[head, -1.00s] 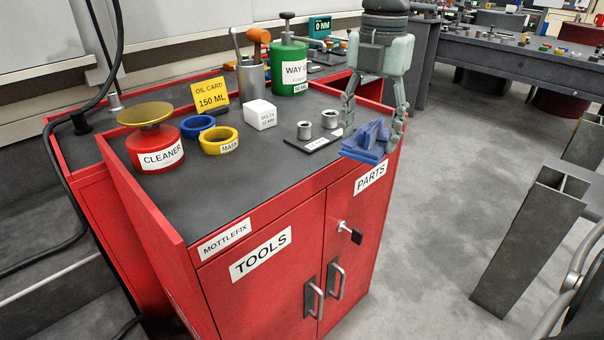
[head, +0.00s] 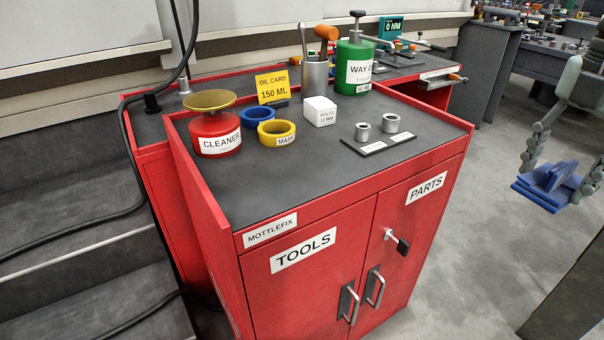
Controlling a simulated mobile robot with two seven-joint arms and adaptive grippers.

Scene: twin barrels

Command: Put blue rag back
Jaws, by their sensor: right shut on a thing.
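The blue rag (head: 548,184) hangs at the right side of the head view, folded, clear of the red cabinet and over open floor. My right gripper (head: 560,180) is shut on it, with a jointed finger down each side of the rag. My left gripper is not in view. The red cabinet (head: 300,262) has a dark top and labels reading TOOLS, PARTS and MOTTLEFIX.
The top's front right is bare.

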